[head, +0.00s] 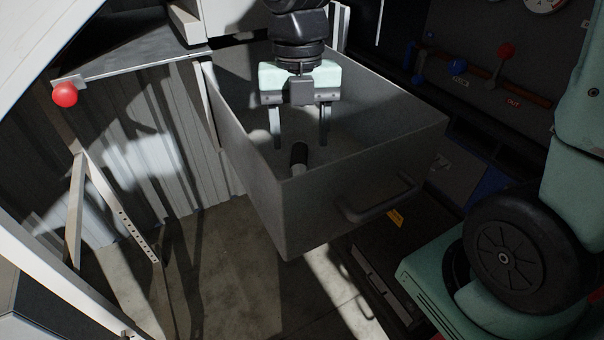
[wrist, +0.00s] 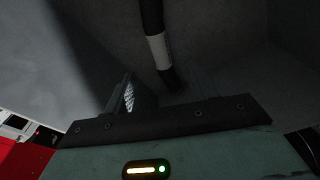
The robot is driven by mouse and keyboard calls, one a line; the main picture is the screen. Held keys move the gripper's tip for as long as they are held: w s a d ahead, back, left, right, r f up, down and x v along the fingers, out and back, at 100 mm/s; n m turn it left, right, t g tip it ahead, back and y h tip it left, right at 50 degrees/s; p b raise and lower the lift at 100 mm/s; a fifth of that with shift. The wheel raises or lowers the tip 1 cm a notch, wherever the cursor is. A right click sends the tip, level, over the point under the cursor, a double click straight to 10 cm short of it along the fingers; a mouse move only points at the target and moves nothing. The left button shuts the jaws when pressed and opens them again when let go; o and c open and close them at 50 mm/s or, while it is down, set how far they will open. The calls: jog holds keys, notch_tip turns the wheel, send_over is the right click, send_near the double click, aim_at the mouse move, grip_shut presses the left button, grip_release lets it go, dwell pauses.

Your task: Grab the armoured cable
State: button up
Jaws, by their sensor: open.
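The armoured cable appears to be the short dark piece (head: 299,153) inside the open grey drawer (head: 350,205), near its front left corner. In the wrist view it is a black length (wrist: 153,18) with a pale band around it, lying past the jaws and running out of the top of the picture. My gripper (head: 299,140) points down into the drawer, with its two fingers apart and nothing between them. The cable shows just below the fingers in the head view; I cannot tell the height gap. One finger (wrist: 129,96) shows in the wrist view, left of the cable.
The drawer walls stand close around my gripper. A drawer handle (head: 378,205) sticks out in front. A red ball knob (head: 65,94) is at the left, and a panel with red and blue levers (head: 505,52) is at the back right. Concrete floor (head: 235,255) shows below.

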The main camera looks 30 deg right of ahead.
aim_at(298, 160)
jog(key=shift+s+a+f+p, duration=0.15)
jog(key=shift+f+p, duration=0.2)
jog(key=shift+f, duration=1.1)
jog(key=shift+s+f+p, duration=0.2)
jog(key=shift+f+p, duration=0.2)
jog(key=shift+f, duration=1)
jog(key=shift+s+a+f+p, duration=0.15)
jog(key=shift+f+p, duration=0.2)
jog(key=shift+f, duration=1.1)
grip_shut()
